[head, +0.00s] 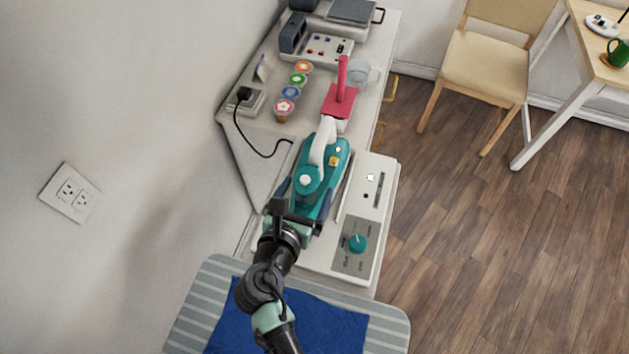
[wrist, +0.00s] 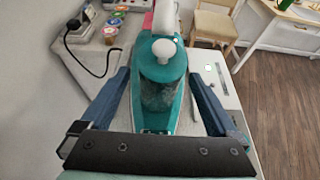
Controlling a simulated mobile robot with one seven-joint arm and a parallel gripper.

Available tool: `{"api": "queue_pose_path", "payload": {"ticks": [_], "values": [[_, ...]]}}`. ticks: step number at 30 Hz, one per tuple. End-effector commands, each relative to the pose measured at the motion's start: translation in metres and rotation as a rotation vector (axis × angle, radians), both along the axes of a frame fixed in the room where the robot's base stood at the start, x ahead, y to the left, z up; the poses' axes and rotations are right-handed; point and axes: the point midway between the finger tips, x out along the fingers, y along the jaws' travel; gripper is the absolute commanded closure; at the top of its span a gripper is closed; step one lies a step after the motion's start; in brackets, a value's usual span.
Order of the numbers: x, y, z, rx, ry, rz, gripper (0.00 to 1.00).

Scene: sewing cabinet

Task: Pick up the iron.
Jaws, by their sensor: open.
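The iron (head: 335,168) is teal with a white handle and lies on a white unit (head: 318,256) with a teal dial. In the wrist view the iron (wrist: 163,98) fills the middle, with a white knob on its near end. My gripper (head: 303,196) is open at the iron's near end. In the wrist view my gripper (wrist: 160,72) has one dark blue finger on each side of the iron's body. A gap shows between the iron and each finger there. My gripper's palm hides the lowest part of the iron in that view.
A red object (head: 341,98) and a clear pitcher (head: 362,73) stand beyond the iron. Several lidded cups (head: 284,107) and a black plug with a cord (head: 244,94) are at the left. A striped board (head: 388,330) with blue cloth is in front.

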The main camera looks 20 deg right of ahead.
Motion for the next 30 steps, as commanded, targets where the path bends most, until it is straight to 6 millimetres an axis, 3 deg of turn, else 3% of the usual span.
{"api": "queue_pose_path", "payload": {"ticks": [9,18,30], "values": [[0.030,-0.020,-0.014,0.001,0.001,0.001,0.05],[0.032,-0.021,-0.016,0.001,0.000,0.002,0.07],[0.032,-0.021,-0.015,0.002,0.000,0.001,0.79]]}}
